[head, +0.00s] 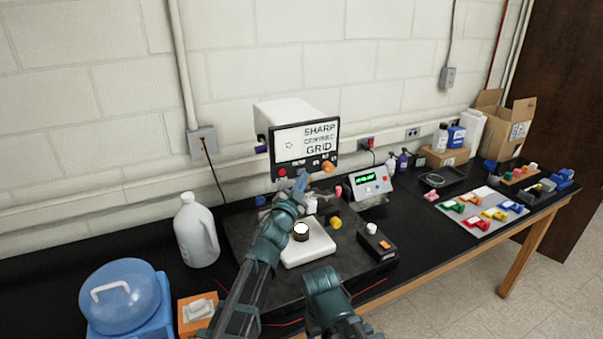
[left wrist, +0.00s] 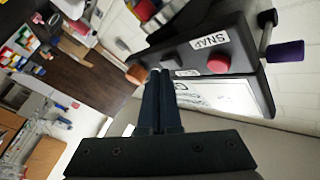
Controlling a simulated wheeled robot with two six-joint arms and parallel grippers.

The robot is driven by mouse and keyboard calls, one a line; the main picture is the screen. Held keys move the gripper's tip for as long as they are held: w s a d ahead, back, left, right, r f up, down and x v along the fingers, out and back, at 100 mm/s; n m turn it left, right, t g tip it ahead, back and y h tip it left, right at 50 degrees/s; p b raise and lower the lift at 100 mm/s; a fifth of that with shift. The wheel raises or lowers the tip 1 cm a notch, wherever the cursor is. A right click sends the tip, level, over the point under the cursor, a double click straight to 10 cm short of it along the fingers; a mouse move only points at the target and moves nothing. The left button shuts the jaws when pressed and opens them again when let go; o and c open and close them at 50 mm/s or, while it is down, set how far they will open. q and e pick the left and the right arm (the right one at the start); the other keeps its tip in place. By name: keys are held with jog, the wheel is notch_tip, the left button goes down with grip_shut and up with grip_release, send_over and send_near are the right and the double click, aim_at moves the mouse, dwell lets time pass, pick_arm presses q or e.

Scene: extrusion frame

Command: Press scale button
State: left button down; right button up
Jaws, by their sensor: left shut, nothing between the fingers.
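A white box-shaped device (head: 290,112) has a black-framed screen reading "SHARP CENTERED GRID" and a row of controls below it. Its red button (head: 282,172) and orange knob (head: 328,167) show in the head view. In the left wrist view the red button (left wrist: 218,64), a black button (left wrist: 172,57) and the orange knob (left wrist: 137,74) sit on its black panel. One label reads SNAP; another is too small to read. My left gripper (left wrist: 160,74) is shut and empty, its tips close to the panel between black button and orange knob; contact is unclear.
A white slab (head: 308,250) with a round black-and-white piece lies below the device. A box with a green display (head: 370,182) stands to the right. A white jug (head: 196,231) and blue-lidded container (head: 121,297) stand left. A tray of coloured parts (head: 482,212) lies right.

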pick_arm(q)
jog(key=shift+w+a, duration=0.2)
jog(key=shift+w, duration=0.15)
dwell(0.4)
jog(key=shift+s+d, duration=0.1)
jog(key=shift+s, duration=0.05)
jog(key=shift+s+d, duration=0.3)
jog(key=shift+s, duration=0.35)
jog(key=shift+s+d, duration=0.35)
jog(key=shift+s, duration=0.4)
jog(key=shift+s+d, duration=0.35)
jog(key=shift+s, duration=0.4)
jog(key=shift+s+d, duration=0.35)
jog(key=shift+s, duration=0.4)
